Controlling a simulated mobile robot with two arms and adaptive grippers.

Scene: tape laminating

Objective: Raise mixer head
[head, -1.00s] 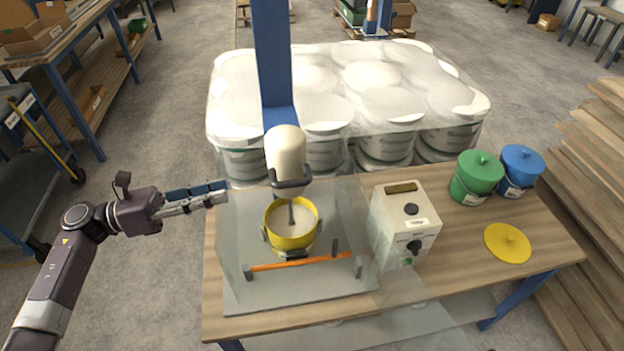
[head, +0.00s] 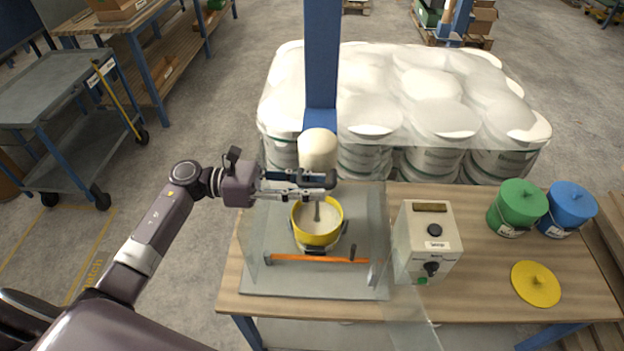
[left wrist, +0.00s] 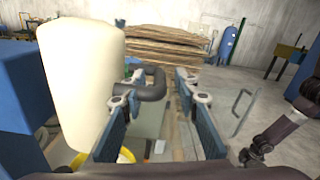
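The cream mixer head (head: 318,148) is lowered over the yellow-rimmed bowl (head: 341,222), its stirring rod inside the pale contents. A dark handle (head: 329,180) loops from the head's front. My left gripper (head: 318,186) comes in from the left, its fingertips at the handle. In the left wrist view the mixer head (left wrist: 80,85) fills the left side, and the dark handle (left wrist: 155,84) shows just beyond the finger gap, close to the left fingertip. The fingers are apart; I cannot tell whether they touch it. Part of my right arm (left wrist: 285,130) shows there, its gripper unclear.
Clear guard panels (head: 256,225) and an orange bar (head: 310,259) surround the bowl. A control box (head: 424,242) stands to the right. Green (head: 517,207) and blue (head: 569,209) buckets and a yellow lid (head: 536,284) lie farther right. Wrapped white buckets (head: 440,120) stand behind.

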